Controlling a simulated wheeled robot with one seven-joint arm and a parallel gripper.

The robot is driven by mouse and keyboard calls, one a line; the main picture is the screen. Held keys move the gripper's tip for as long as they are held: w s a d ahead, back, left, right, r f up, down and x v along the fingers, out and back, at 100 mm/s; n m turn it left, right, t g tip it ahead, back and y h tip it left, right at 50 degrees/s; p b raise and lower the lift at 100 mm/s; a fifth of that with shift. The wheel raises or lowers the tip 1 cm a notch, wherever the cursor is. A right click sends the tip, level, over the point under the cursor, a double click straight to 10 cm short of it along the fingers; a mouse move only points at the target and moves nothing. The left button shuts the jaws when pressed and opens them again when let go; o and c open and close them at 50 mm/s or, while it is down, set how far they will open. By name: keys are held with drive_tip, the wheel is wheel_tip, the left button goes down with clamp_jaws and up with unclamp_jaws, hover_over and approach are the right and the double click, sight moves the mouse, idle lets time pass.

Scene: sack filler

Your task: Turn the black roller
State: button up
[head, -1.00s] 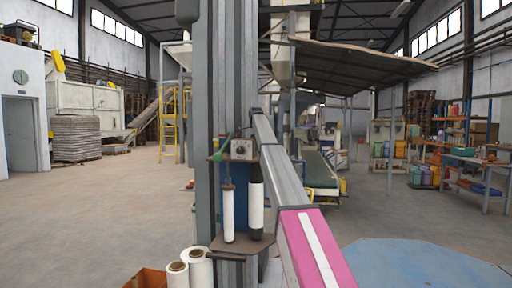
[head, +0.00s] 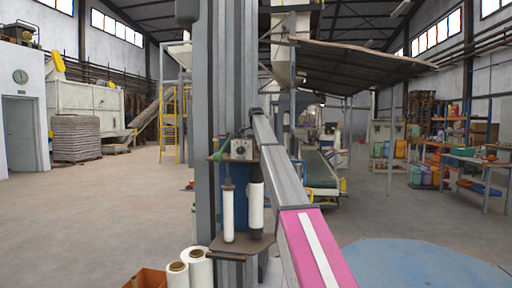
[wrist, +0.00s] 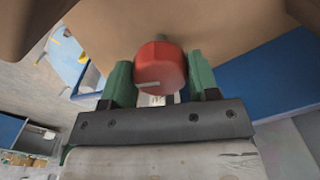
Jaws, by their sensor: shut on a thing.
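In the wrist view, my gripper (wrist: 158,88) has its two green fingers on either side of a red round knob (wrist: 160,66). The fingers are shut on the knob, which has a short pale mark on its face. A broad brown surface lies behind it. In the head view, a dark roller (head: 255,172) stands upright on the carriage of the grey column, above a white film roll (head: 256,206). No black roller shows in the wrist view. I cannot clearly make out my gripper in the head view.
A grey box with a dial (head: 241,149) sits on the carriage beside a slim white roll (head: 228,212). Loose white rolls (head: 199,267) stand below by an orange bin (head: 146,279). A blue round platform (head: 420,266) lies at right. The floor at left is clear.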

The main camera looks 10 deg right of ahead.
drive_tip(key=n, duration=0.4)
drive_tip(key=shift+n, duration=0.4)
idle(0.4)
drive_tip(key=o, duration=0.9)
